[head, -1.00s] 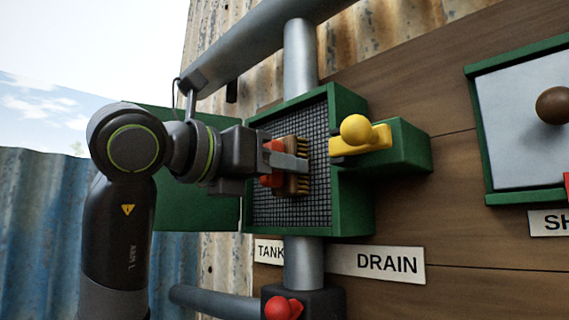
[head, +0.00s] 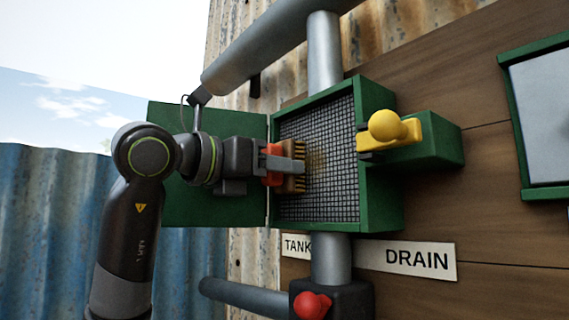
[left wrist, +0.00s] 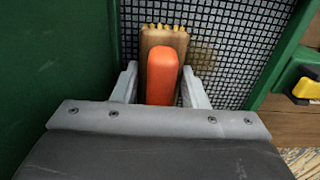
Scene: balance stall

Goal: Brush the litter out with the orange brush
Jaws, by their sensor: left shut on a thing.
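The brush (head: 294,180) has an orange handle, a wooden block and yellow bristles facing the mesh screen. My left gripper (head: 282,165) is shut on the brush, at the left part of the open green box (head: 383,205). In the left wrist view the orange handle (left wrist: 162,76) stands between the fingers. A faint brown patch (head: 316,160), which looks like litter, lies on the mesh (head: 335,195) just right of the bristles. It also shows in the left wrist view (left wrist: 204,57). I cannot tell whether the bristles touch the mesh. My right gripper is not in view.
The box's green door (head: 200,205) stands open at left, behind my left arm. A yellow latch handle (head: 390,128) juts out at the box's right. A red knob (head: 312,304) sits below, near the DRAIN label (head: 418,261). Pipes run above and below.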

